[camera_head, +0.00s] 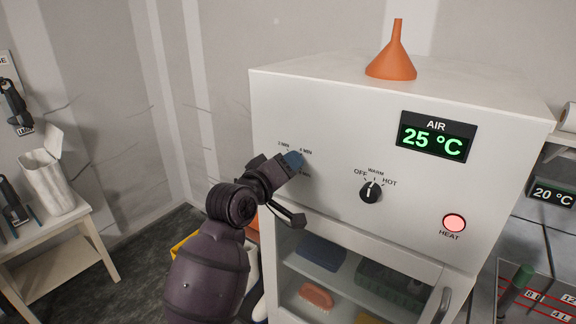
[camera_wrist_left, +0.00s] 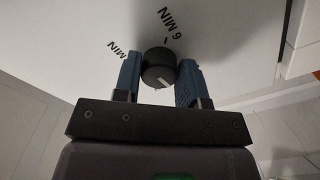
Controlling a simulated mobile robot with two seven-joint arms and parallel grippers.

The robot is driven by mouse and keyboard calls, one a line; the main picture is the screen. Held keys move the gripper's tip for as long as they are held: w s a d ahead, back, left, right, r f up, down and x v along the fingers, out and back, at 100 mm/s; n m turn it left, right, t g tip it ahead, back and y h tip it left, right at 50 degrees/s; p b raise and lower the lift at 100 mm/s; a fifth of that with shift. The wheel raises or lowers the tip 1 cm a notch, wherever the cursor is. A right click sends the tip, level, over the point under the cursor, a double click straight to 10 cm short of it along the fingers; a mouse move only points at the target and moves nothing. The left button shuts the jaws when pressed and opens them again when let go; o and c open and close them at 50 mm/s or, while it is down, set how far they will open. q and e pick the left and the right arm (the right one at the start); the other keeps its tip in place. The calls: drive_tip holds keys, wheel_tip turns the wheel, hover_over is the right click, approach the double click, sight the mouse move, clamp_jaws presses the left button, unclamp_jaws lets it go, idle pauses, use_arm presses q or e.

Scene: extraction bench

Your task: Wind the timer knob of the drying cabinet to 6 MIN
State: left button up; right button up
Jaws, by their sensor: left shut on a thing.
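The white drying cabinet (camera_head: 330,110) carries a timer dial at its upper left front, with small MIN labels (camera_head: 305,150) around it. My left gripper (camera_head: 291,161) is at the dial and hides the knob in the head view. In the left wrist view the black timer knob (camera_wrist_left: 158,68) sits between my two blue fingers (camera_wrist_left: 158,80), which are shut on it. A white mark shows on the knob's lower part there; I cannot tell which label it points at. My right gripper is not in view.
An orange funnel (camera_head: 392,60) stands on the cabinet top. A second knob (camera_head: 371,191), marked OFF, WARM and HOT, a red HEAT lamp (camera_head: 454,223) and a display (camera_head: 436,137) reading 25 °C are to the right. A glazed door (camera_head: 440,305) lies below.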

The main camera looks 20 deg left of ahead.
use_arm(q)
drive_tip(key=m, duration=2.3)
drive_tip(key=shift+a+r+p, duration=0.1)
drive_tip(key=shift+r+p, duration=0.25)
drive_tip(key=shift+r, duration=0.05)
drive_tip(key=o, duration=0.9)
drive_tip(key=shift+w+f, duration=0.1)
drive_tip(key=shift+f, duration=0.1)
drive_tip(key=shift+o, duration=0.2)
